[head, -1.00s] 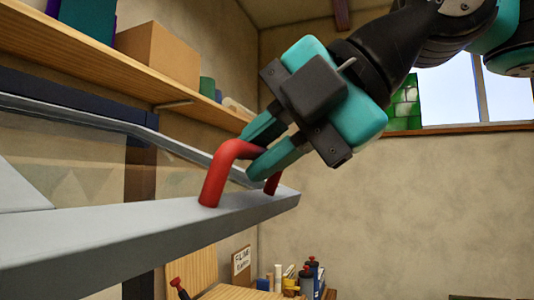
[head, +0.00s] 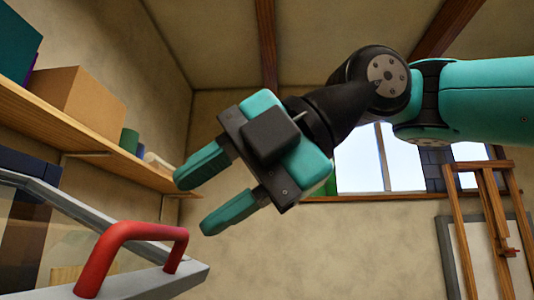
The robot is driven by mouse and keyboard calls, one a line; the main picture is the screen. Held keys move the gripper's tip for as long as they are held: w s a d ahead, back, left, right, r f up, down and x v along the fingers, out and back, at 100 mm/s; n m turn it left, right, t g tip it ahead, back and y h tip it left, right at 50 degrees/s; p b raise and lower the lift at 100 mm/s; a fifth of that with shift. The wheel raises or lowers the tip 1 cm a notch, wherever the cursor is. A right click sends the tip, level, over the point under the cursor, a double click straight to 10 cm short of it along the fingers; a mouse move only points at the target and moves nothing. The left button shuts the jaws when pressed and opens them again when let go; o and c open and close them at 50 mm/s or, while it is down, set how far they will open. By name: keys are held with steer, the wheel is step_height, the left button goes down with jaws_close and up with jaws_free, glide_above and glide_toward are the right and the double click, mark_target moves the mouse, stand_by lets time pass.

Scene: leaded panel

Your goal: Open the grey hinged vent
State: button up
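The grey hinged vent (head: 187,278) shows at the lower left in the head view, its grey frame edge jutting toward the middle. A red handle (head: 138,232) stands on that edge. The vent stands apart from the grey frame (head: 85,212) behind it, so it looks at least partly open. My gripper (head: 192,202) is above and to the right of the handle, with its two teal fingers spread and nothing between them. The fingers look clear of the handle. The rest of the vent is cut off by the picture's edge.
A wooden shelf (head: 70,122) on the left wall carries a cardboard box (head: 85,98) and other items. A wooden easel (head: 490,235) stands at the right. A window (head: 362,165) is in the far wall. The space right of the vent is free.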

steer(key=p+v, duration=0.2)
steer(key=v, duration=0.4)
steer(key=shift+d+r+p, duration=0.25)
steer(key=shift+p, duration=0.15)
steer(key=w+d+f+m+h+b, duration=0.15)
steer(key=f+m+b, duration=0.5)
steer(key=f, duration=0.65)
steer(key=w+d+f+m+h+b, duration=0.15)
steer(key=f+m+b, duration=0.25)
steer(key=f+m, duration=0.75)
steer(key=s+d+f+m+h+b, duration=0.1)
steer(key=s+d+f+m+b, duration=0.1)
steer(key=f, duration=0.7)
steer(key=s+d+f+m+h+b, duration=0.1)
steer(key=d+f+m, duration=0.3)
steer(key=f, duration=0.6)
steer(key=s+d+f+m+g+h+b, duration=0.1)
steer(key=s+d+f+m+b, duration=0.2)
steer(key=f, duration=0.6)
steer(key=shift+s+d+f+m+h+b, duration=0.25)
steer(key=shift+d+m+h+b, duration=0.15)
steer(key=shift+d+b, duration=0.15)
